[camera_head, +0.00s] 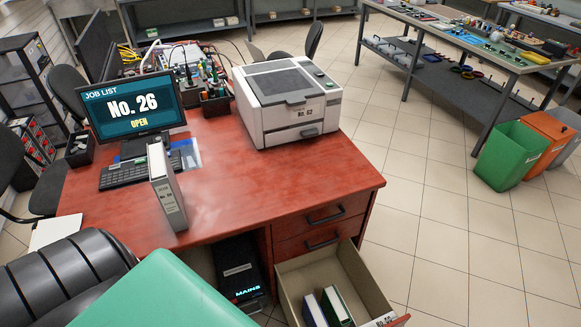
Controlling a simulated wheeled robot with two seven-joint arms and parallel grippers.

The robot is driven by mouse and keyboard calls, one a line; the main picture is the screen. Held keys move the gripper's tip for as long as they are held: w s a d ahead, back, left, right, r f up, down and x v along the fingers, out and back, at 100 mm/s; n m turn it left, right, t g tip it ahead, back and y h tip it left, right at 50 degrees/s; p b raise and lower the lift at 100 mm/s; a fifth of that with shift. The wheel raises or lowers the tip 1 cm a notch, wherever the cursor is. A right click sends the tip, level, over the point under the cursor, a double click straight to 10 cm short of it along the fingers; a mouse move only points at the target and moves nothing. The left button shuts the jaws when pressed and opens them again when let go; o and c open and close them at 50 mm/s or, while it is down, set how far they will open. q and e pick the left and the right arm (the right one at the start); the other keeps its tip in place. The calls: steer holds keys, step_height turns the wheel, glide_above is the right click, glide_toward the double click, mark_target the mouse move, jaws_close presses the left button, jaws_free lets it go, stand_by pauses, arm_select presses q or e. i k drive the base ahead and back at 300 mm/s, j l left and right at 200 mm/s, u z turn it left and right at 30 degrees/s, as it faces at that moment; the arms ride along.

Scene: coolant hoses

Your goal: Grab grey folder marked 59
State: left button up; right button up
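A grey binder-like folder (167,190) stands upright on the red desk (260,180), near its front left edge and in front of the keyboard. Its spine has a pale label with small print that I cannot read clearly, so I cannot confirm the number 59. Two more folders, a blue one (314,311) and a green one (338,308), stand in the open lower drawer (293,277); no number on them is readable. Neither of my grippers is in view, and nothing is seen touching the grey folder.
A monitor (134,104) reading "No. 26 OPEN" and a keyboard (125,174) are behind the folder. A printer (287,103) stands at the right. A black ribbed object (62,280) and a teal surface (160,295) fill the lower left.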

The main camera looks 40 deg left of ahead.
mark_target(163, 180)
steer(key=i+j+u, duration=0.1)
steer(key=u, duration=1.3)
